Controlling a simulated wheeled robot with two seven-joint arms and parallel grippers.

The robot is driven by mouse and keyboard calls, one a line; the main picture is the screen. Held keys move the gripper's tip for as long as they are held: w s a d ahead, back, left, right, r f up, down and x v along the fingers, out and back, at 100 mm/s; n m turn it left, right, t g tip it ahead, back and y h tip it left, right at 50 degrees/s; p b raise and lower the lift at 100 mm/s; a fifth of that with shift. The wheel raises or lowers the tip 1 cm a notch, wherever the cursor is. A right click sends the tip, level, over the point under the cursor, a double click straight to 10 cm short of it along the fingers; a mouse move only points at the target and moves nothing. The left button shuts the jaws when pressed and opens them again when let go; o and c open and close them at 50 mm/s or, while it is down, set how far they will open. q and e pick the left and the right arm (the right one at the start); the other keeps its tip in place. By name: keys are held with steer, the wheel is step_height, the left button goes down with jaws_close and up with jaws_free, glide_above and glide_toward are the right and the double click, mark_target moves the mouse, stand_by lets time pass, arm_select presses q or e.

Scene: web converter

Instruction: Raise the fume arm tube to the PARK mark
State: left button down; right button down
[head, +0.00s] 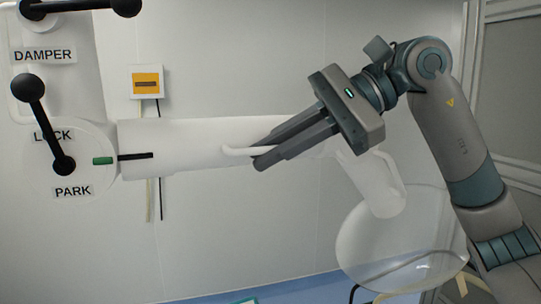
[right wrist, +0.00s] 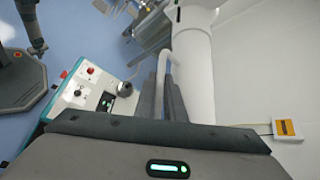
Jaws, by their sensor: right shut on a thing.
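The white fume arm tube (head: 200,135) runs almost level from a round white joint plate (head: 45,165) at the left. The plate bears LOCK and PARK labels, a green mark (head: 102,161) and a black ball-ended lever (head: 47,125). A black line (head: 135,156) on the tube's end points at the green mark, nearly in line with it. My right gripper (head: 264,155) is shut on the tube's white handle (head: 235,150). In the right wrist view the handle (right wrist: 160,75) sits between the fingers, beside the tube (right wrist: 195,75). My left gripper is not in view.
A clear hood (head: 390,240) hangs from the tube's bent far end (head: 375,180). A DAMPER lever (head: 80,8) is above the joint. A yellow-fronted wall box (head: 147,83) is behind the tube. The right wrist view shows a panel with knobs (right wrist: 95,98) below.

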steer(key=shift+r, duration=0.4)
steer(key=c, duration=2.1)
jaws_free()
steer(key=shift+f, duration=0.1)
steer(key=shift+d+b, duration=0.35)
steer(key=shift+d, duration=0.1)
steer(key=b+v, duration=0.1)
steer(key=v, duration=0.4)
steer(key=b+v, duration=0.2)
steer(key=v, duration=0.4)
steer(key=b+v, duration=0.1)
steer(key=v, duration=0.4)
steer(key=shift+s+d+r+b, duration=0.1)
steer(key=shift+r+b, duration=0.2)
steer(key=shift+r, duration=0.15)
steer(key=shift+s, duration=0.1)
